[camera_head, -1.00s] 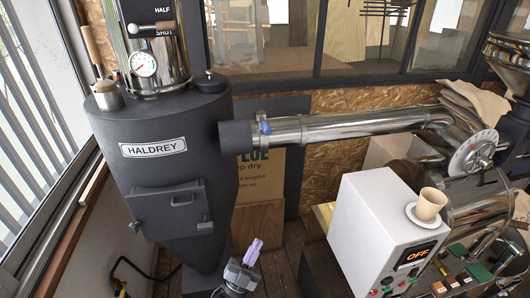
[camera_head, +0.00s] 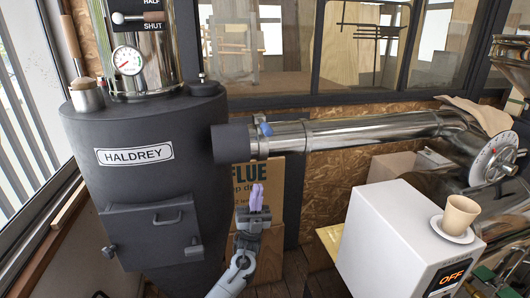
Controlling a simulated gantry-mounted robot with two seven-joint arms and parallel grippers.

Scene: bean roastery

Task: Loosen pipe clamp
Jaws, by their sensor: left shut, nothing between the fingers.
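The pipe clamp (camera_head: 262,128) is a narrow band with a small blue part, around the joint where the shiny metal pipe (camera_head: 360,130) meets the dark stub (camera_head: 231,143) of the HALDREY vessel (camera_head: 140,185). My left gripper (camera_head: 256,192) is in the lower middle, below the clamp and apart from it. Its light purple fingers point up and are shut with nothing between them. The far side of the clamp is hidden. My right gripper is not in view.
A white box (camera_head: 390,235) with an OFF display stands at the lower right, with a cup (camera_head: 460,213) on a saucer on top. A cardboard box (camera_head: 275,200) marked FLUE stands behind my left gripper. A dial wheel (camera_head: 493,160) is at the pipe's right end.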

